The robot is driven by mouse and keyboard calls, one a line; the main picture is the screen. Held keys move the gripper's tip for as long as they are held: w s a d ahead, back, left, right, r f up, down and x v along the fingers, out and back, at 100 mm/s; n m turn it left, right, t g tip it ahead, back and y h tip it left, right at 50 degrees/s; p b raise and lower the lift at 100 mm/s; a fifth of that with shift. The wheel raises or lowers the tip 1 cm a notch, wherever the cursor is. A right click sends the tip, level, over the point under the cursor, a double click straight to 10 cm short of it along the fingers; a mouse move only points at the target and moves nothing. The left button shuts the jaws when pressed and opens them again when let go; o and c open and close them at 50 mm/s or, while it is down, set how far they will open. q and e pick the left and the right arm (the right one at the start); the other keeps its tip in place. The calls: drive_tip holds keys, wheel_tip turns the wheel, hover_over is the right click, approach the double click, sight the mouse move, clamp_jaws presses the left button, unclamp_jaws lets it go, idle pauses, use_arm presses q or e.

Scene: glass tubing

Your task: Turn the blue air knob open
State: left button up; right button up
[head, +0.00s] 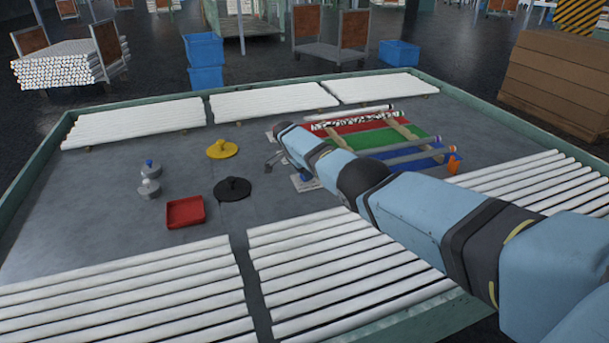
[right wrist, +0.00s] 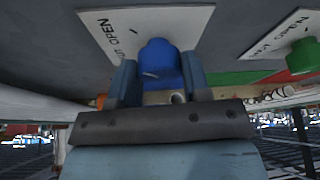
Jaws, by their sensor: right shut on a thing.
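The blue air knob (right wrist: 158,60) sits in front of a white plate (right wrist: 120,35) marked with "OPEN" and a short black line. My right gripper (right wrist: 160,76) has one finger on each side of the knob and is shut on it. In the head view, a bit of blue at the knob (head: 305,177) and its white plate (head: 308,186) show beside my right arm, which hides most of the gripper. The knob's turn angle is hard to tell. My left gripper is not in view.
A green knob (right wrist: 302,56) with its own white plate is close on the right in the wrist view. On the table are a red tray (head: 185,211), a black disc (head: 232,189), a yellow disc (head: 222,149) and rows of white tubes (head: 130,285).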

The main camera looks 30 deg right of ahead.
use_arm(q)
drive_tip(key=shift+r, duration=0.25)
use_arm(e)
drive_tip(key=o, duration=0.9)
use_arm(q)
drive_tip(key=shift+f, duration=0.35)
use_arm(e)
drive_tip(key=p+v, duration=0.3)
drive_tip(key=v, duration=0.2)
drive_tip(key=shift+d, duration=0.2)
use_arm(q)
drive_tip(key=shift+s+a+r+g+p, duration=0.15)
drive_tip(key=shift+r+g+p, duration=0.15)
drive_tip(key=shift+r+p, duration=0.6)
use_arm(e)
drive_tip(key=v, duration=0.9)
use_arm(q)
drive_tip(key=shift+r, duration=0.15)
